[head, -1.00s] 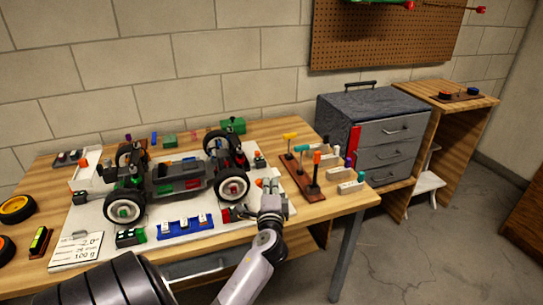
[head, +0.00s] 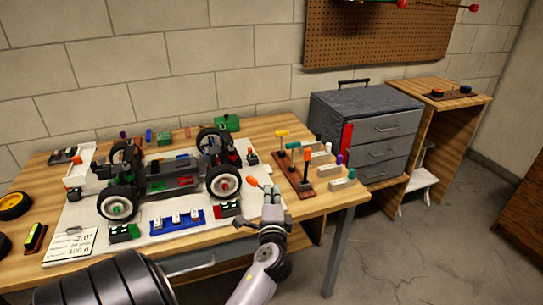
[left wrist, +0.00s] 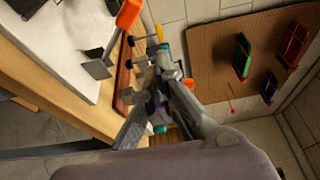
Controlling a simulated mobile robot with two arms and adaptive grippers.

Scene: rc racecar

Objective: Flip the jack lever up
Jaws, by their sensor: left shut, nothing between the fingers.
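My left gripper (head: 272,197) is shut and empty above the table's front right part, right of the car's front wheel. It also shows in the left wrist view (left wrist: 165,62). An orange-ended lever (head: 253,182) on a thin shaft stands just left of the fingertips; it looks like the jack lever, though its base is hard to see. Its orange end (left wrist: 128,14) is large in the left wrist view, apart from the fingers. The RC car (head: 170,178) sits on the white board (head: 78,218). My right gripper is not in view.
A wooden tool rack (head: 306,187) with upright coloured-handled tools stands close to the right of the gripper. Several small white blocks with coloured tops lie beyond it. A blue tray (head: 177,221) lies before the car. A grey drawer cabinet (head: 370,135) stands right of the table.

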